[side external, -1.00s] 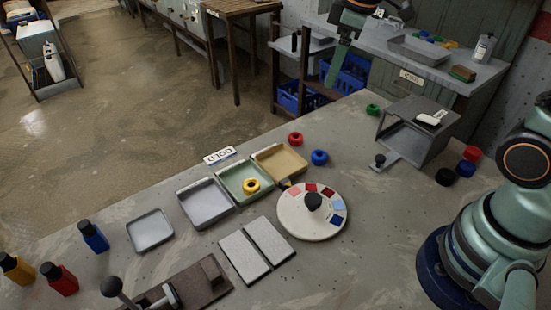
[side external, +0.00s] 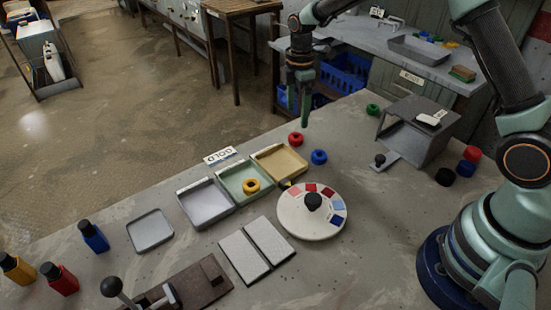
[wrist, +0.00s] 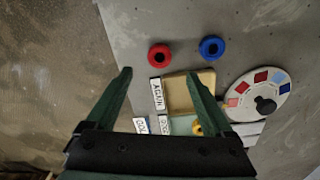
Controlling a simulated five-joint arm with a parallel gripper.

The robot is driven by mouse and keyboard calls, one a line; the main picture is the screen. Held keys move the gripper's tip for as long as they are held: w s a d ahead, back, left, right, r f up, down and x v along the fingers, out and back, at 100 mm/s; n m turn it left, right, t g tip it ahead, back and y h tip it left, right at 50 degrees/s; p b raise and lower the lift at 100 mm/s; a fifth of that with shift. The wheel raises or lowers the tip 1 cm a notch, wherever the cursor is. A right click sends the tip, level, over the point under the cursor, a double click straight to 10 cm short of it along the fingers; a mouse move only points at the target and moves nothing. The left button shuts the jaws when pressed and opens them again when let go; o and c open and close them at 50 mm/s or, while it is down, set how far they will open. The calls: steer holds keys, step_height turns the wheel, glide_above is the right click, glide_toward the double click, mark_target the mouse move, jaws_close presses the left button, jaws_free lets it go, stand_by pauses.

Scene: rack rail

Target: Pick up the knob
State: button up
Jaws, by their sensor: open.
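A black knob (side external: 312,201) sits at the middle of a round white dial (side external: 290,222) with red and blue patches. The knob also shows at the right of the wrist view (wrist: 265,105). A smaller black knob (side external: 380,159) stands on a grey plate before the grey box. My gripper (side external: 305,122) hangs above the far edge of the table, behind the red ring, apart from both knobs. In the wrist view my gripper (wrist: 162,76) is open, its green fingers wide apart with nothing held between them.
A red ring (side external: 295,139) and a blue ring (side external: 319,157) lie near the tan tray (side external: 300,165). A yellow ring (side external: 251,185) lies in the green tray. A grey box (side external: 425,145) stands at right. A lever (side external: 125,295) and bottles (side external: 93,236) are at left.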

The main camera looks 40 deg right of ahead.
mark_target(296, 136)
steer(key=shift+d+f, duration=0.1)
steer(key=shift+f, duration=3.8)
jaws_close()
steer(key=shift+r, duration=0.15)
step_height(296, 136, up, 20)
